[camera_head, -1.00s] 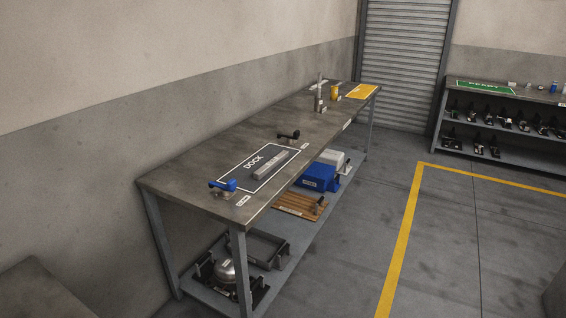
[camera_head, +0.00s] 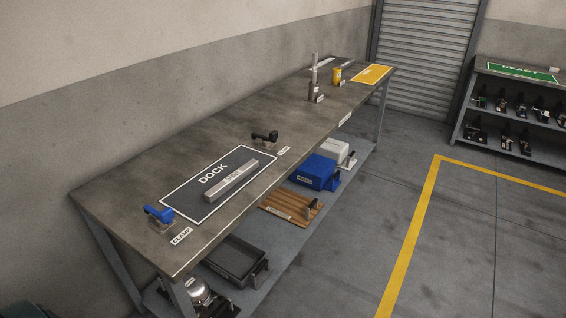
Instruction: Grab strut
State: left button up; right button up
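A long grey metal bar (camera_head: 231,181), which may be the strut, lies on the dark DOCK area (camera_head: 186,200) on top of the long workbench. Another upright grey post (camera_head: 314,76) stands farther back on the bench; I cannot tell whether it is the strut. A blue-handled clamp (camera_head: 159,215) sits at the near end of the DOCK area, and a black-handled clamp (camera_head: 265,138) at its far end. Neither of my grippers is in view.
The workbench (camera_head: 130,191) runs along the wall. A yellow cup (camera_head: 337,75) and yellow mat (camera_head: 372,74) are at its far end. Its lower shelf holds a blue box (camera_head: 314,173), a wooden pallet (camera_head: 290,206) and a dark tray (camera_head: 236,260). The floor right of it is clear.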

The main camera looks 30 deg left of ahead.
aim_at(216, 192)
jog(key=i+u, duration=0.15)
jog(key=i, duration=0.35)
jog(key=i+l+u, duration=0.1)
jog(key=i, duration=0.45)
jog(key=i+l+u, duration=0.1)
jog(key=i+u, duration=0.2)
jog(key=u, duration=0.15)
jog(key=i+l+u, duration=0.25)
jog(key=u, duration=0.2)
jog(key=i+l+u, duration=0.2)
jog(key=u, duration=0.25)
jog(key=i+l+u, duration=0.15)
jog(key=l+u, duration=0.25)
jog(key=i+l+u, duration=0.1)
jog(key=l+u, duration=0.8)
